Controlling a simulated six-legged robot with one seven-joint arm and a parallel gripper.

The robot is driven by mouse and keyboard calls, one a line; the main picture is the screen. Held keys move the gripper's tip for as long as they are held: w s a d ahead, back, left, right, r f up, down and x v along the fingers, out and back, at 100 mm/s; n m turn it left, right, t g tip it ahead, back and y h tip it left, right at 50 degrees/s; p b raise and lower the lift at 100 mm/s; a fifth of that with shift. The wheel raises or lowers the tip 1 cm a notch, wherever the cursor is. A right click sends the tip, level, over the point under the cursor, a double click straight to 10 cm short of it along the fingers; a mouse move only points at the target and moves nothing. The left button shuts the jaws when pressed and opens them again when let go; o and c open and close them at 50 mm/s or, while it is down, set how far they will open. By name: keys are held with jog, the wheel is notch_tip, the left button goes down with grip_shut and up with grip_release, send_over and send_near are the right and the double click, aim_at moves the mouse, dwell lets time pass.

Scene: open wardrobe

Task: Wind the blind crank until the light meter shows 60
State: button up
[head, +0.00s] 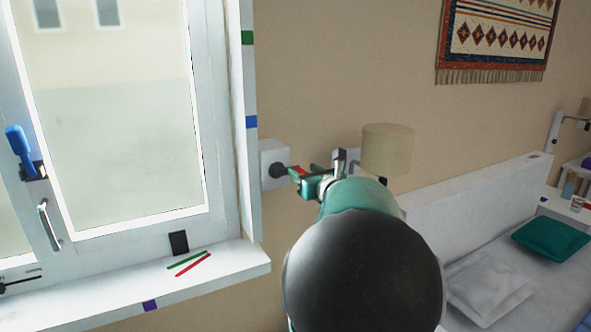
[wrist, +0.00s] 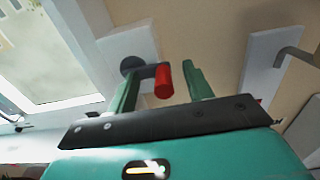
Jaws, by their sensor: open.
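The blind crank shows in the head view as a dark hub (head: 278,170) on a white wall box (head: 270,155), with a short red handle (head: 296,171). My gripper (head: 314,178) is at the handle. In the wrist view my gripper (wrist: 162,72) is open, with green fingers on either side of the red handle (wrist: 164,84); I cannot tell if either touches it. The dark crank arm (wrist: 143,69) runs left from the handle to the hub. A small black panel (head: 179,243) stands on the sill and may be the light meter; no reading is legible.
The window (head: 115,110) and its sill (head: 225,266) lie to the left, with red and green sticks (head: 192,265) on the sill. A lamp (head: 387,150) and a bed (head: 500,255) are to the right. A grey bracket (wrist: 292,53) is on the wall at right.

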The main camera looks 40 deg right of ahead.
jog(key=v, duration=0.6)
dwell(0.3)
